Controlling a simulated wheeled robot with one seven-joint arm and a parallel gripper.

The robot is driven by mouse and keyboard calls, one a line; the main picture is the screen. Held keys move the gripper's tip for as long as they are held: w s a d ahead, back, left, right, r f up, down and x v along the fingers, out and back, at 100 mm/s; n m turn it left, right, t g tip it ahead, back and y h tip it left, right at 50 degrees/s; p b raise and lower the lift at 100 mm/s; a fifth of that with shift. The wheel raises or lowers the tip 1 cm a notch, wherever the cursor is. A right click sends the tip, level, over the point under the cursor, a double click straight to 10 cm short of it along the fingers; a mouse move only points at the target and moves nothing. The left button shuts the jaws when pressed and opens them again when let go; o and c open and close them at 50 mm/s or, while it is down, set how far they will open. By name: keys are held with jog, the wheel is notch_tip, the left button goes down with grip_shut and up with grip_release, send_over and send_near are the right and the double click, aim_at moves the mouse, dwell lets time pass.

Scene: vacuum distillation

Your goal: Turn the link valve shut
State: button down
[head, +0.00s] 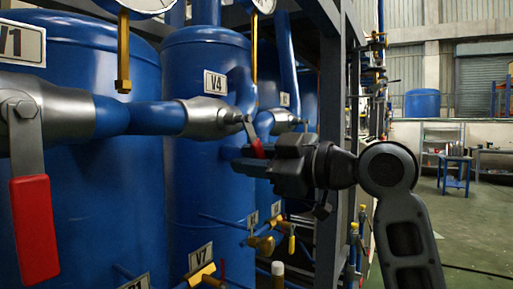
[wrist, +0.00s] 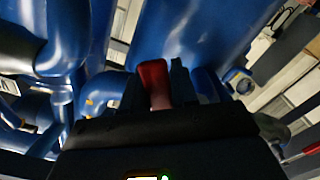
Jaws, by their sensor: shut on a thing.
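A silver valve body (head: 208,117) sits on the blue horizontal pipe by the V4 tag. Its lever slants down and right from the valve's right end, with a red grip (head: 257,148) at its lower end. My gripper (head: 250,162) reaches in from the right and is shut on this red grip. In the wrist view the red grip (wrist: 155,80) stands between the two dark fingers of my gripper (wrist: 157,92). The fingers hide part of the grip. I cannot read a label that says link valve.
A nearer silver valve (head: 50,108) with a hanging red handle (head: 34,230) is at the left. Blue tanks (head: 205,75) stand close behind the pipe. A dark steel post (head: 328,120) rises behind my arm. Yellow-handled small valves (head: 265,243) are below. Open floor (head: 465,235) lies right.

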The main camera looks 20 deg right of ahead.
jog(key=shift+s+a+f+m+p, duration=0.25)
jog(key=shift+s+a+m+p, duration=0.3)
jog(key=shift+m, duration=0.6)
jog(key=shift+s+a+f+m+p, duration=0.3)
jog(key=shift+a+m+p, duration=0.45)
jog(key=shift+m, duration=0.45)
jog(key=shift+s+a+f+m+p, duration=0.2)
jog(key=shift+s+a+m+p, duration=0.4)
jog(key=shift+m, duration=0.55)
jog(key=shift+w, duration=0.1)
jog(key=c, duration=1)
grip_release()
jog(key=shift+o, duration=0.2)
jog(key=shift+d, duration=0.1)
jog(key=b+v, duration=0.1)
jog(key=v, duration=0.6)
jog(key=shift+s+d, duration=0.2)
jog(key=shift+s, duration=0.15)
